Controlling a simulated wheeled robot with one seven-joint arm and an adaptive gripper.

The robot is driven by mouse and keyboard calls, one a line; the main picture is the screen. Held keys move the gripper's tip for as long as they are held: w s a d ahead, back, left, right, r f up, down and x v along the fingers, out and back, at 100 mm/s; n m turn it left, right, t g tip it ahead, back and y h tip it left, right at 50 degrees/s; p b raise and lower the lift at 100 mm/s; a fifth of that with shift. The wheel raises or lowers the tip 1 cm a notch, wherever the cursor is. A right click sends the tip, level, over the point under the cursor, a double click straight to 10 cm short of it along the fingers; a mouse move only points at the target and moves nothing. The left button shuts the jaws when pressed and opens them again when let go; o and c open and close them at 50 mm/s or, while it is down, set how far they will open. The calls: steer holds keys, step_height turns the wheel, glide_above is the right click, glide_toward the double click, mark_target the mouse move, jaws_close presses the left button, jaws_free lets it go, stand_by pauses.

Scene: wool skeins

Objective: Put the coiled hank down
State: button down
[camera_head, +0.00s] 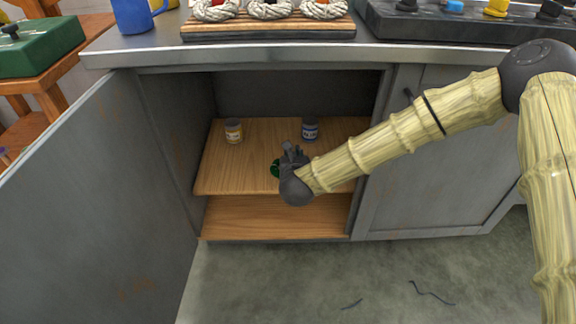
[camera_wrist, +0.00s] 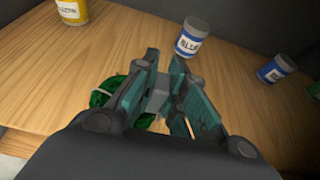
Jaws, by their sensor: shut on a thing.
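The coiled hank (camera_head: 275,169) is dark green and shows at the left side of my gripper (camera_head: 291,150), inside the open cabinet. In the wrist view the hank (camera_wrist: 104,92) is behind and left of the fingers, which hide much of it. My gripper (camera_wrist: 163,68) is shut on the hank, low over the upper wooden shelf (camera_head: 236,178). I cannot tell whether the hank touches the shelf.
A yellow-labelled jar (camera_head: 233,131) stands at the shelf's back left, and a blue-labelled jar (camera_head: 310,130) stands farther right. Another blue jar (camera_wrist: 276,69) shows in the wrist view. The cabinet door (camera_head: 90,205) is open at left. The shelf's left front is clear.

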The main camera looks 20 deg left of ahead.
steer(key=shift+w+a+f+b, duration=0.15)
steer(key=shift+w+a, duration=0.1)
steer(key=shift+a, duration=0.25)
steer(key=shift+w+a+b, duration=0.15)
steer(key=shift+w+a, duration=0.05)
steer(key=shift+a, duration=0.25)
steer(key=shift+f+b, duration=1.25)
steer(key=shift+f, duration=0.4)
steer(key=shift+f, duration=0.2)
steer(key=c, duration=1.5)
jaws_free()
steer(key=shift+r, duration=0.15)
steer(key=shift+s+r, duration=0.1)
steer(key=shift+r, duration=0.05)
steer(key=p+v, duration=0.6)
steer(key=v, duration=0.5)
steer(key=shift+s+d, duration=0.2)
steer(key=shift+s, duration=0.15)
